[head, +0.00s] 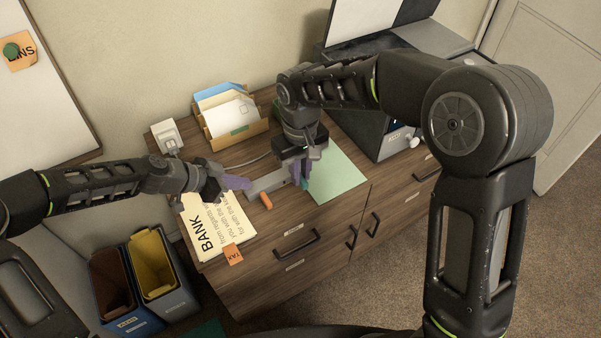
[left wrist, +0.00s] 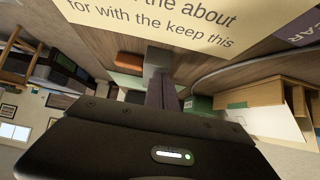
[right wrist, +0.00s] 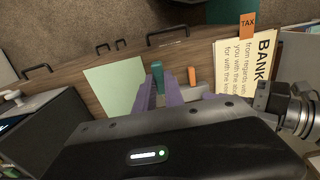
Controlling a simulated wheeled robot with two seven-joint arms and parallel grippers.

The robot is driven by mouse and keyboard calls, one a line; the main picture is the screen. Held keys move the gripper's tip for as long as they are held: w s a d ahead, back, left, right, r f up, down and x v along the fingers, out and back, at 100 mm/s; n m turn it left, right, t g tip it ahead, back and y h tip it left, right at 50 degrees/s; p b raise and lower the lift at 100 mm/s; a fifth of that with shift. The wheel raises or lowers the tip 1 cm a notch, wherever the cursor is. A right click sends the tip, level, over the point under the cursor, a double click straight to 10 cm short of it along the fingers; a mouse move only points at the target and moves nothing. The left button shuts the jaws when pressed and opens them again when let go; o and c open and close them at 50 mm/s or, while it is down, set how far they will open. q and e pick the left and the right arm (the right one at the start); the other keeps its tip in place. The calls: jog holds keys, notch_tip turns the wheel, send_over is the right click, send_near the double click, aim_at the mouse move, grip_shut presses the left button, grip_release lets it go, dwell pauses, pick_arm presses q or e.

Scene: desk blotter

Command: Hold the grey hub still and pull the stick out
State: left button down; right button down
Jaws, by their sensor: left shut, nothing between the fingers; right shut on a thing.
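The grey hub (head: 268,183) lies on the wooden desk; it also shows in the right wrist view (right wrist: 192,92) and partly in the left wrist view (left wrist: 159,62). An orange stick (head: 266,201) sits at its front side. My right gripper (head: 301,178) is shut on a teal stick (right wrist: 157,74) by the hub's right end. The fingers hide whether the teal stick still touches the hub. My left gripper (head: 243,184) is shut with nothing between its purple fingers, at the hub's left end.
A paper marked BANK (head: 212,226) lies under my left gripper. A green sheet (head: 338,178) lies right of the hub. A letter holder (head: 232,130) and a white plug block (head: 167,136) stand behind. Bins (head: 157,268) are at the front left.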

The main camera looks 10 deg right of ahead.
pick_arm(q)
jog(key=c, duration=1.8)
grip_release()
jog(key=shift+s+a+f, duration=0.15)
jog(key=shift+a+f, duration=0.05)
jog(key=shift+f, duration=0.05)
pick_arm(e)
jog(key=shift+f, duration=0.1)
pick_arm(q)
jog(key=shift+o, duration=0.8)
jog(key=shift+a+r, duration=0.1)
jog(key=v, duration=1.1)
jog(key=shift+r, duration=0.5)
pick_arm(e)
jog(key=shift+w, duration=0.1)
pick_arm(q)
jog(key=shift+a, duration=0.15)
